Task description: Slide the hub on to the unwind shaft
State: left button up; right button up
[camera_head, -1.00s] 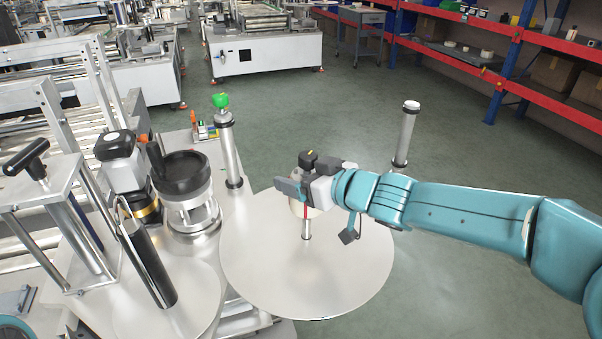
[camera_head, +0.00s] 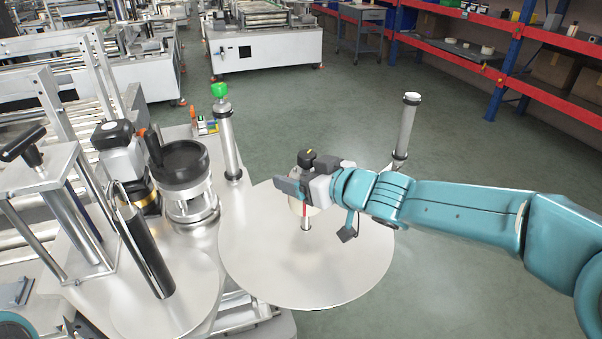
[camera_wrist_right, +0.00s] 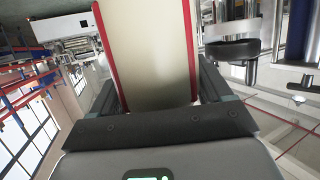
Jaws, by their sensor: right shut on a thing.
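The hub (camera_wrist_right: 148,50) is a cream cylinder with red rims. In the right wrist view it lies between the two fingers of my right gripper (camera_wrist_right: 158,98), which is shut on it. In the head view my right gripper (camera_head: 292,190) hides most of the hub and holds it above the large round plate (camera_head: 270,265). The bright lower end of the unwind shaft (camera_head: 306,223) stands on the plate directly below the hub. The gripper hides the shaft higher up, so I cannot tell whether the hub is around it. My left gripper is not in view.
A post with a green top (camera_head: 226,130) stands behind the plate, and a pale post (camera_head: 406,125) stands to the right. A black roller (camera_head: 148,250) and a black-topped cylinder (camera_head: 182,165) stand at left. Open floor (camera_head: 470,200) lies right of the plate.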

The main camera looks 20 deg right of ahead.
jog(key=shift+s+r, duration=0.15)
jog(key=shift+r, duration=0.1)
jog(key=shift+p, duration=0.35)
jog(key=shift+f+b, duration=2.85)
jog(key=shift+f, duration=0.55)
dwell(0.3)
jog(key=o, duration=1.2)
jog(key=shift+o, duration=0.2)
jog(key=shift+s+d+r, duration=0.15)
jog(key=shift+s+d, duration=0.05)
jog(key=shift+s, duration=0.1)
jog(key=p+v, duration=0.6)
jog(key=v, duration=0.9)
jog(key=shift+s, duration=0.25)
